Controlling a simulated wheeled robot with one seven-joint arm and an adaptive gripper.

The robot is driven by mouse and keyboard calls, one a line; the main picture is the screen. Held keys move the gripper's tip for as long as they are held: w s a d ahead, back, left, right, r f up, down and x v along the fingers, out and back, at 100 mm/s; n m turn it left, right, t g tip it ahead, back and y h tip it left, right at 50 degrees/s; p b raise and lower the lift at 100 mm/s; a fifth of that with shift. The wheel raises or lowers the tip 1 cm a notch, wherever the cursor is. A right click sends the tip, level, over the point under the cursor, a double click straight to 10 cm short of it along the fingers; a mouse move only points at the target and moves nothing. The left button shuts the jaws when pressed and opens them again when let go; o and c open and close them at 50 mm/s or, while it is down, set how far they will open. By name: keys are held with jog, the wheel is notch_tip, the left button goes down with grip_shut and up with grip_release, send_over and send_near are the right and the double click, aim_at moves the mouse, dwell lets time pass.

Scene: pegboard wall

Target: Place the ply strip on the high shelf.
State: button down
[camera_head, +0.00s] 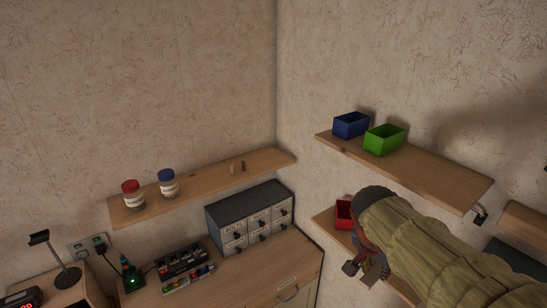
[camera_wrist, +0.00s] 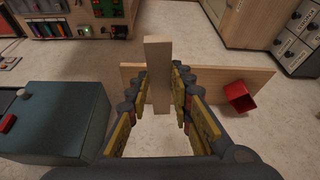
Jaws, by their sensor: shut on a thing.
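The ply strip (camera_wrist: 158,60) is a pale flat wooden bar, standing lengthwise between the fingers of my gripper (camera_wrist: 160,88) in the wrist view. The yellow-and-dark fingers are shut on it from both sides. In the head view my gripper (camera_head: 357,262) is at the lower right, below the high shelf and by the lower shelf (camera_head: 326,217); my arm hides much of that area, and I cannot clearly make out the strip there. The high shelf (camera_head: 440,178) is a wooden board on the right wall, with its nearer right part bare.
A blue bin (camera_head: 350,125) and a green bin (camera_head: 383,139) occupy the high shelf's left part. A red bin (camera_head: 344,214) sits on the lower shelf, also visible in the wrist view (camera_wrist: 240,97). A dark box (camera_wrist: 65,118) stands left of my fingers there.

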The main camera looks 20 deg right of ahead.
jog(key=shift+w, duration=0.1)
jog(key=shift+w+r+n+t, duration=0.1)
jog(key=shift+w+n+t, duration=0.25)
jog(key=shift+n, duration=0.25)
jog(key=w+a+f+n+t+y+b, duration=0.1)
jog(key=w+a+f+n+y+b, duration=0.2)
jog(key=w+f, duration=0.45)
jog(key=w+a+f+n+t+b, duration=0.1)
jog(key=w+a+f+n+b, duration=0.2)
jog(key=w+f+n, duration=0.45)
jog(key=a+f+b, duration=0.4)
jog(key=f+b, duration=0.1)
jog(key=f, duration=0.6)
jog(key=w+a+f+n+b, duration=0.1)
jog(key=a+f+b, duration=0.3)
jog(key=f, duration=0.7)
jog(key=a+f+y+b, duration=0.1)
jog(key=a+f+b, duration=0.3)
jog(key=f, duration=0.7)
jog(key=shift+w+f+b, duration=0.15)
jog(key=shift+f+b, duration=0.25)
jog(key=shift+b, duration=0.6)
jog(key=shift+n, duration=0.25)
